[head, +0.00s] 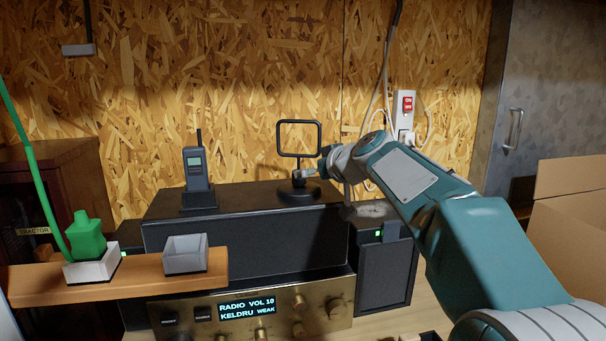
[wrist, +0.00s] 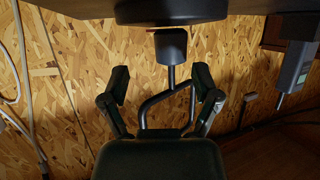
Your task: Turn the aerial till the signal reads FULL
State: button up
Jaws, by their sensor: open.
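The aerial, a black square loop (head: 298,122) on a short stem and round base (head: 298,195), stands upright on the black radio cabinet (head: 245,248). The radio's display (head: 246,308) reads "RADIO VOL 10 KELDRU WEAK". My gripper (head: 308,173) is beside the aerial's stem in the head view, its fingers small and partly merged with the dark stem. In the wrist view the aerial appears upside down, with its stem block (wrist: 171,47) at the top. My gripper (wrist: 161,82) is open there, one finger on each side of the loop's lower part, with gaps showing.
A handheld radio (head: 197,170) stands left on the cabinet. A wooden shelf (head: 130,288) at front left carries a green bottle-like object (head: 86,238) and a grey open box (head: 185,254). A power strip (head: 404,115) with cables hangs on the wall. A cardboard box (head: 570,215) is at right.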

aim_at(298, 185)
jog(key=shift+w+a+f, duration=0.2)
jog(key=shift+w+f, duration=0.1)
jog(key=shift+w, duration=0.25)
jog(key=shift+w+a+f, duration=0.1)
jog(key=shift+w+a, duration=0.1)
jog(key=shift+w, duration=0.05)
jog(key=shift+w+a+f, duration=0.1)
jog(key=shift+w+a, duration=0.05)
jog(key=shift+a, duration=0.4)
jog(key=shift+w+a+f, duration=0.1)
jog(key=shift+a, duration=0.75)
jog(key=shift+d, duration=0.5)
grip_shut()
jog(key=shift+s+a+m+t+h, duration=0.15)
jog(key=shift+m+t+h, duration=0.15)
jog(key=shift+m+h, duration=0.35)
jog(key=shift+m+t+h, duration=0.5)
jog(key=shift+m+h, duration=0.85)
jog(key=shift+h, duration=0.2)
jog(key=shift+a+m+h, duration=0.15)
jog(key=shift+m+h, duration=0.75)
jog(key=shift+h, duration=0.1)
jog(key=shift+f+m+h, duration=0.15)
jog(key=shift+m+h, duration=0.85)
jog(key=shift+h, duration=0.2)
